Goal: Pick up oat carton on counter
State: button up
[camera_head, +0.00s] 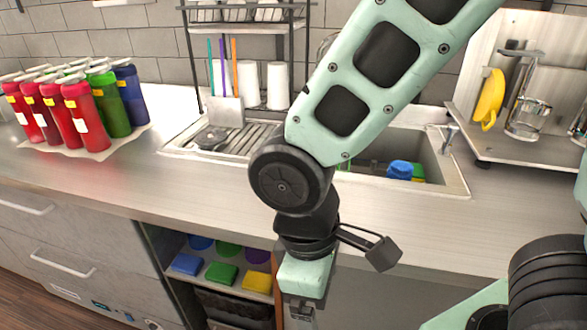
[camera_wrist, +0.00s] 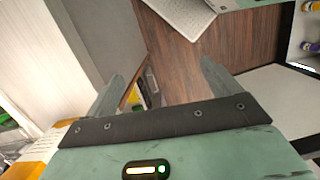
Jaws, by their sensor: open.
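I cannot make out an oat carton in either view. The steel counter (camera_head: 190,195) runs across the head view, with no carton visible on it; my arm covers part of it. My gripper (camera_wrist: 163,72) shows in the wrist view with its two fingers wide apart and nothing between them. Beyond the fingers are brown wood-look boards. In the head view my wrist hangs in front of the counter's front edge, pointing down, and the fingertips are out of the picture.
Red, green and blue bottles (camera_head: 85,118) stand on the counter at left. A shelf at right holds a yellow banana-shaped item (camera_head: 489,97). Open cubbies (camera_head: 205,290) are below.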

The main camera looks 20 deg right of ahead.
jog(key=w+d+n+t+h+p, duration=0.3)
jog(key=w+n+t+h+p, duration=0.3)
jog(key=w+n+h+p, duration=0.35)
jog(key=w+a+r+n+t+p, duration=0.5)
jog(key=a+r+n+t+p, duration=0.15)
jog(key=n+t, duration=0.2)
jog(key=shift+t, duration=0.35)
jog(key=shift+d+b+x, duration=0.25)
jog(key=shift+b+x, duration=2.55)
jog(key=shift+x, duration=6)
jog(key=shift+s+r, duration=0.15)
jog(key=shift+s, duration=0.1)
jog(key=c, duration=1.7)
jog(key=shift+r, duration=0.1)
grip_shut()
